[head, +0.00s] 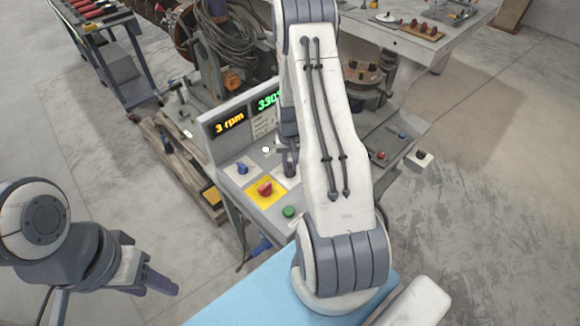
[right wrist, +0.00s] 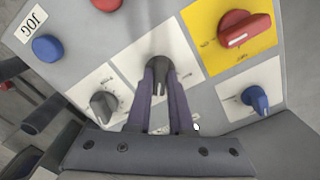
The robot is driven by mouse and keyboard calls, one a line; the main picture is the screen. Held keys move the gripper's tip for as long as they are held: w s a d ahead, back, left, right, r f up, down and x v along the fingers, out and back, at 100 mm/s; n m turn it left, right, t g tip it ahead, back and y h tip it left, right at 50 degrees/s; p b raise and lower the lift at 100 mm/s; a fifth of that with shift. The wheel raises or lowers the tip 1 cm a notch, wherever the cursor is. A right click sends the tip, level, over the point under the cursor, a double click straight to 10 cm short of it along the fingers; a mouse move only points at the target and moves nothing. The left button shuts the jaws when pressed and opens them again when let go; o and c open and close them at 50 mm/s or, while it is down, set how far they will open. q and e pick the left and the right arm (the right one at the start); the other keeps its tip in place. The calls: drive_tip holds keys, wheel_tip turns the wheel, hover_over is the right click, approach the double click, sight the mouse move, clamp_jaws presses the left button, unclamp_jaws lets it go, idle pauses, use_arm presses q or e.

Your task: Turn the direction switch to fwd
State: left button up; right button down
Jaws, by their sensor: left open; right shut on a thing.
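A dark grey switch knob (right wrist: 158,72) stands on a white label plate in the right wrist view, between the gray knob and the yellow plate. It looks like the direction switch, but its label is too small to read. My right gripper (right wrist: 160,88) is shut on it, one finger on each side. In the head view my right gripper (head: 288,165) is at the control panel (head: 228,150), with the knob mostly hidden by my arm. My left gripper (head: 158,283) is open and empty at the lower left, away from the panel.
Near the held knob are a red knob on a yellow plate (head: 251,191), a blue knob (right wrist: 256,98), a grey knob (right wrist: 104,105) and a blue button (right wrist: 46,47). A green button (head: 289,211) is at the panel's front. An orange display (head: 230,122) reads "3 rpm".

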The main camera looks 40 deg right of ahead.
sight(290, 167)
drive_tip(key=shift+m, duration=0.6)
drive_tip(key=shift+r+m, duration=0.1)
drive_tip(key=shift+m, duration=0.2)
drive_tip(key=c, duration=0.8)
unclamp_jaws()
wheel_tip(290, 167, up, 10)
drive_tip(key=b, duration=0.3)
drive_tip(key=shift+r, duration=0.2)
